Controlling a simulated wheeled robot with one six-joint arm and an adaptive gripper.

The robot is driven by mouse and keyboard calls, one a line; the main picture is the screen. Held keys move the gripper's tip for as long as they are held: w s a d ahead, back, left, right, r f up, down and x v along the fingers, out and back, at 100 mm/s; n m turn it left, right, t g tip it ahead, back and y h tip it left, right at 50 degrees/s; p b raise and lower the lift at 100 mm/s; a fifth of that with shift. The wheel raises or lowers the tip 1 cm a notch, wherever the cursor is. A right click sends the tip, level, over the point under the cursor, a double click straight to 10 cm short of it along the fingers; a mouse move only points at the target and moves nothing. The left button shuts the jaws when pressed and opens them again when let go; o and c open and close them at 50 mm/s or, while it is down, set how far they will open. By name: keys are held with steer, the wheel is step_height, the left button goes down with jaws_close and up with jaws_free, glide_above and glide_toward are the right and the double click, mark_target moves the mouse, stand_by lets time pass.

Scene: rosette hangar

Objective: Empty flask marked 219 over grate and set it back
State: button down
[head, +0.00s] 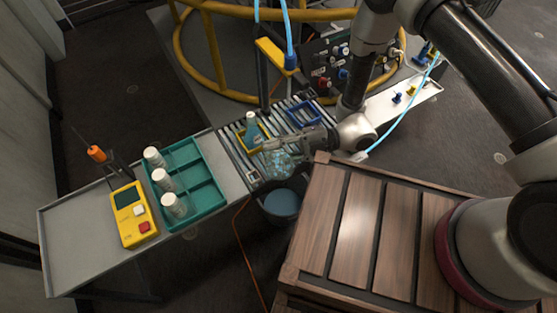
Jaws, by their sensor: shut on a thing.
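My gripper (272,144) reaches in from the right and is shut on a clear, bluish flask (280,163). The flask appears at the near edge of the slatted metal grate (236,150), above a bucket (283,204). Its mouth and any number on it cannot be made out, and its exact tilt is unclear. A second flask (252,131), teal with a pale neck, stands upright within a yellow square frame (243,143) on the grate, just beyond my gripper. Its marking is too small to read.
A blue square frame (318,112) on the grate looks empty. A grey bench at left holds a teal tray (196,165), several white-capped bottles (162,180) and a yellow meter (133,214). A wooden crate (353,215) stands at near right. A yellow railing (215,85) rises behind.

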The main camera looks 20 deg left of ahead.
mark_target(276, 159)
stand_by(0.3)
steer(key=n, duration=1)
steer(key=shift+w+d+f, duration=0.1)
steer(key=shift+d+f, duration=0.05)
steer(key=shift+f, duration=0.15)
steer(key=n, duration=0.4)
steer(key=w+n, duration=0.1)
steer(key=shift+a+r+n, duration=0.3)
steer(key=shift+r+n, duration=0.1)
steer(key=r+n, duration=0.2)
steer(key=n, duration=0.1)
steer(key=r+n, duration=0.2)
steer(key=n, duration=0.1)
steer(key=r+n, duration=0.3)
steer(key=shift+s+d, duration=0.15)
steer(key=shift+s, duration=0.1)
